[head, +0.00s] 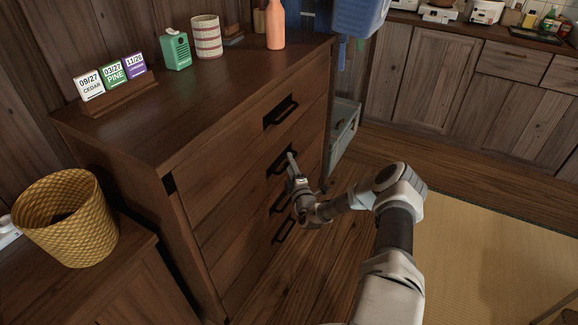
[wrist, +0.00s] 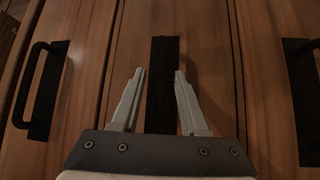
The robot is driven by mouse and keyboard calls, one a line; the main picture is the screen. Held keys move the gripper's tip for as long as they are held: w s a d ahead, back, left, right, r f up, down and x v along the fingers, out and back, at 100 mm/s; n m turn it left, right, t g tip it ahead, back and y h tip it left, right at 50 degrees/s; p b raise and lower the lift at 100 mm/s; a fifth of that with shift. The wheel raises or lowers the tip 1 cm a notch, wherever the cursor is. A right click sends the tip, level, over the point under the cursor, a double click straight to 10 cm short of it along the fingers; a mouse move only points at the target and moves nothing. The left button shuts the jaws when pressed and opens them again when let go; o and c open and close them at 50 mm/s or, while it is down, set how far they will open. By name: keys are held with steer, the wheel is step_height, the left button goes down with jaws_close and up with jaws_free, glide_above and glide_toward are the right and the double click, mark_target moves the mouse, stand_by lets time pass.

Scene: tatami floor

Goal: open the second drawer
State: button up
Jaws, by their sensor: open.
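The dark wooden chest has several drawers, all looking shut. The second drawer (head: 232,188) from the top has a black handle (head: 273,168), partly hidden by my gripper. My gripper (head: 291,156) is at this handle, in front of the drawer. In the wrist view my gripper (wrist: 160,72) is open, with its two fingers apart on either side of a black backing plate (wrist: 162,60). No handle bar shows clearly between the fingers. I cannot tell whether the fingers touch anything.
The top drawer's handle (head: 281,110) is above my gripper, and lower handles (head: 283,230) are below it. A calendar stand (head: 118,94), green box (head: 176,51), striped cup (head: 207,37) and orange bottle (head: 275,25) stand on top. A woven basket (head: 68,222) is at left. Tatami (head: 480,245) lies clear at right.

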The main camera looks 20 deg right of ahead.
steer(key=shift+w+d+r, duration=0.1)
steer(key=shift+w, duration=0.4)
jaws_close()
stand_by(1.2)
